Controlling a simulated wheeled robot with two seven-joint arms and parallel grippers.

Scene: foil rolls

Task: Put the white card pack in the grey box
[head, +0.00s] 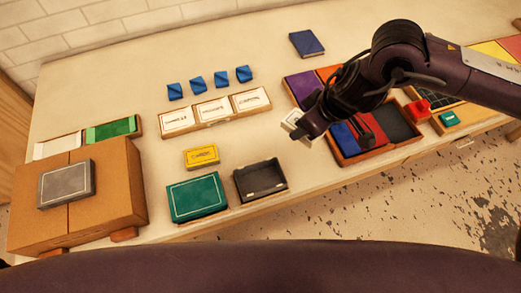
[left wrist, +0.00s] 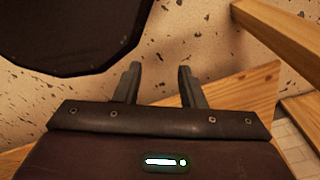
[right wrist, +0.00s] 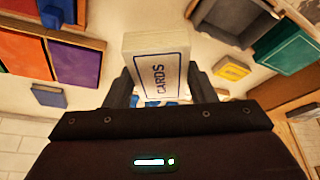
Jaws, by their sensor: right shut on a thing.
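The white card pack (right wrist: 158,72), with a blue border and the word CARDS, is gripped between the fingers of my right gripper (right wrist: 160,92). In the head view the pack (head: 295,120) is partly hidden by my right gripper (head: 306,130), above the table and right of the open dark grey box. The open dark grey box (head: 261,201) looks empty on the table beside the green box; it also shows in the right wrist view (right wrist: 237,38). My left gripper (left wrist: 157,85) is open and empty over the floor, out of the head view.
A green box (head: 197,197) and yellow pack (head: 201,157) lie close to the grey box. A grey lidded box (head: 66,184) sits on a brown carton (head: 110,185) at left. Labelled white boxes (head: 213,111) stand behind. Compartment trays (head: 372,158) are at right.

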